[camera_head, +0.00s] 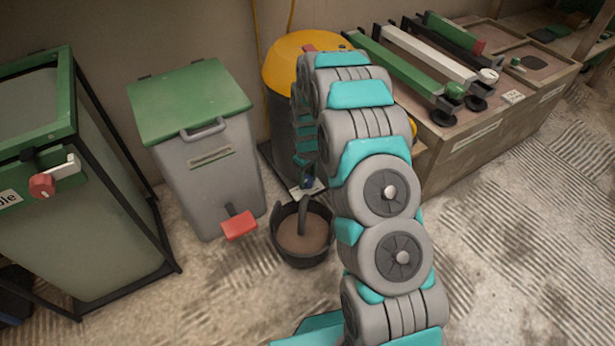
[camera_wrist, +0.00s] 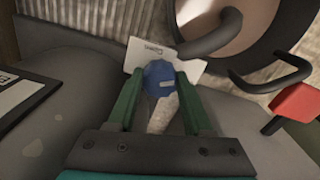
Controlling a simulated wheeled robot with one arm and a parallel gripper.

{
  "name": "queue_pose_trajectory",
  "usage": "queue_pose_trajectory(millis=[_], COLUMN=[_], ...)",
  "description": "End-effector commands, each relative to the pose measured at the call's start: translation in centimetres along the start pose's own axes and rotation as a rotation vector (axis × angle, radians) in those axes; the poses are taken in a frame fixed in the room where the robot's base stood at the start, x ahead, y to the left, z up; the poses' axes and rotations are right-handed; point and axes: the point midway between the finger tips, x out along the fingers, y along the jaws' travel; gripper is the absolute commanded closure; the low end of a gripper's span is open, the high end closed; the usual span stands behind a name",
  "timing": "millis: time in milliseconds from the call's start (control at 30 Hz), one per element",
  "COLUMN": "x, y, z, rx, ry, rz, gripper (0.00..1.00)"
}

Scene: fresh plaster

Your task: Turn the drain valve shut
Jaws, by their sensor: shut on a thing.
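The drain valve has a blue knob (camera_wrist: 160,76), seen in the middle of the wrist view in front of a white label card (camera_wrist: 140,56). My gripper (camera_wrist: 159,82) is shut on this knob, one green finger on each side. In the head view a small patch of the blue knob (camera_head: 307,183) shows low on the dark barrel with a yellow top (camera_head: 285,58); my arm hides most of the gripper and valve there. A dark curved spout (camera_wrist: 216,36) beside the valve reaches over a black bucket (camera_head: 306,263) of brown liquid.
A grey bin with a green lid (camera_head: 190,100) and red pedal (camera_head: 239,225) stands left of the bucket. A framed tank with a red-knobbed valve (camera_head: 42,186) is farther left. A wooden bench with long tools (camera_head: 480,140) is at right. Striped floor right of my arm is open.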

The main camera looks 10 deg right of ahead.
Motion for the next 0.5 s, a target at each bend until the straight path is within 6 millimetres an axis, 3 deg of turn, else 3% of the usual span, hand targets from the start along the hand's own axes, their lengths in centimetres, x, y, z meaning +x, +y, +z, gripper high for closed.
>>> queue_pose_trajectory(millis=[500], x=[-0.08], y=[0.0], z=[-0.06], rx=[0.398], ry=[0.002], rz=[0.0], gripper=[1.0])
